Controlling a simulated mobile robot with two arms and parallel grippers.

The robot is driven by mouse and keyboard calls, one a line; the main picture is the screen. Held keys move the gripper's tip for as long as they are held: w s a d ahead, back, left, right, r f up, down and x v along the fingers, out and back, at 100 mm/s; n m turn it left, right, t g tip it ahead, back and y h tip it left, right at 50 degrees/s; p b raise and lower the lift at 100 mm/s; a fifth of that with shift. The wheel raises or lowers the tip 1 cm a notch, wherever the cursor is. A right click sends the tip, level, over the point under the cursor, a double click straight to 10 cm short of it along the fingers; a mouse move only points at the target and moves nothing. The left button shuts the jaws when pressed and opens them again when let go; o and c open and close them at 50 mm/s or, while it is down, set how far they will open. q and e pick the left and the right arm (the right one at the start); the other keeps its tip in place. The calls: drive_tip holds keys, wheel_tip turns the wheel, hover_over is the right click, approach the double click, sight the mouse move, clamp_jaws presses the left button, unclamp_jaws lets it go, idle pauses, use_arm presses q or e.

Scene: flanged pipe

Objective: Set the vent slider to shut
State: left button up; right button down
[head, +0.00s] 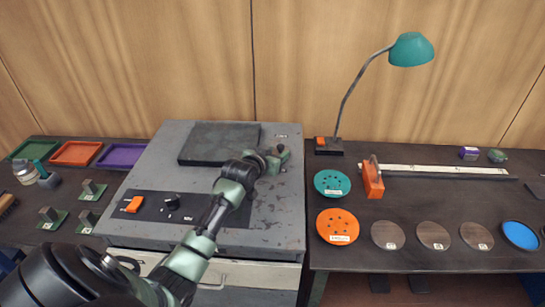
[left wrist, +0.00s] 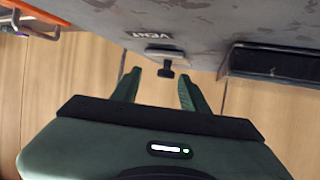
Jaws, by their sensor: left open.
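The vent slider (left wrist: 166,72) shows in the left wrist view as a small dark knob on a pale plate, beside the white VENT label (left wrist: 145,37). The label (head: 281,135) also shows at the back right corner of the grey cabinet top (head: 276,214) in the head view. My left gripper (head: 272,157) is over that corner and hides the knob there. In the left wrist view, my left gripper (left wrist: 159,75) is open, with the knob between the line of its two fingers, apart from both. Which setting the slider stands at cannot be told. My right gripper is out of view.
A dark raised plate (head: 219,143) lies left of the gripper on the cabinet top. A control panel with an orange switch (head: 132,204) and black knob (head: 171,201) is at the front left. A teal lamp (head: 410,50) and orange-ended rail (head: 373,180) stand on the right bench.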

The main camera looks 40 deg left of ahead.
use_arm(q)
drive_tip(key=b+v, duration=0.1)
drive_tip(key=v, duration=0.4)
drive_tip(key=shift+s+f, duration=0.1)
drive_tip(key=shift+s, duration=0.05)
drive_tip(key=shift+s+d+r, duration=0.15)
drive_tip(key=shift+s+r, duration=0.1)
drive_tip(key=shift+s, duration=0.2)
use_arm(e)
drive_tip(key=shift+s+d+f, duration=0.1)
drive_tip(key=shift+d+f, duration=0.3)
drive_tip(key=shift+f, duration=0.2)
